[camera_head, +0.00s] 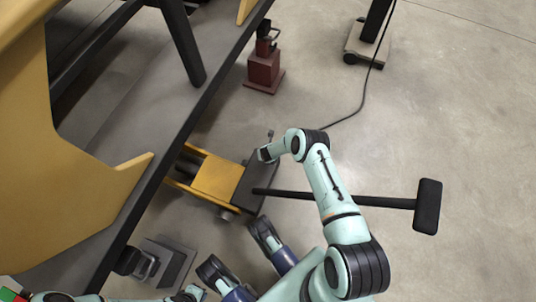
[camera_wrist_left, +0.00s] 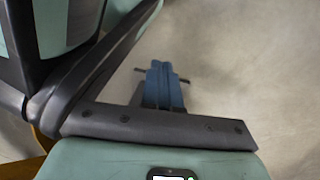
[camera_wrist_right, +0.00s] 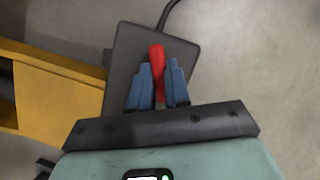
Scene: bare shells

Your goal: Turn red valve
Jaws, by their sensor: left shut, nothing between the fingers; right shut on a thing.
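The red valve (camera_wrist_right: 157,62) shows in the right wrist view as a narrow red lever over a dark grey plate. My right gripper (camera_wrist_right: 159,72) has its two blue fingers on either side of the lever and is shut on it. In the head view my right arm reaches over to the dark end of the yellow jack, and the red valve cannot be made out there. My left gripper (camera_wrist_left: 161,68) is shut and empty, with its blue fingers together above bare floor.
The yellow jack (camera_head: 216,178) lies beside a dark-edged platform, with a long black T-handle (camera_head: 428,206) extending right. A dark red stand (camera_head: 263,72) is farther off. A black cable (camera_head: 359,100) crosses the floor, which is clear at right.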

